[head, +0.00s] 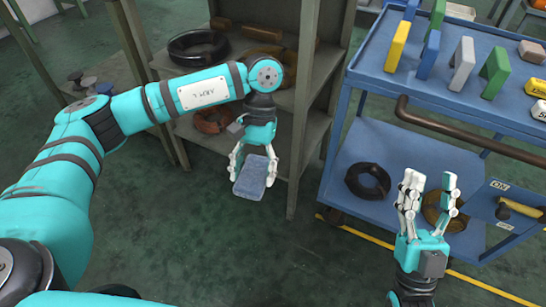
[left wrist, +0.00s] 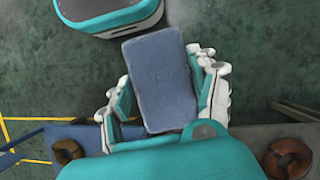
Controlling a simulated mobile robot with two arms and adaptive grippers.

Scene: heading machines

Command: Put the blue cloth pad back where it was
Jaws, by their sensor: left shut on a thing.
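The blue cloth pad (head: 252,177) is a flat, pale blue rectangle with rounded corners. My left gripper (head: 253,168) is shut on it and holds it in the air in front of the grey shelf. In the left wrist view the pad (left wrist: 161,80) sits between the two fingers of the left gripper (left wrist: 165,98), tilted slightly. My right gripper (head: 428,195) is at the lower right, in front of the blue cart, with its fingers pointing up and apart; it looks empty.
The grey shelf (head: 307,100) holds black and reddish coils. The blue cart (head: 345,115) carries upright coloured blocks on top and coils (head: 368,181) on its lower deck. A grey table (head: 125,72) stands at the back left. The green floor (head: 240,245) is clear in front.

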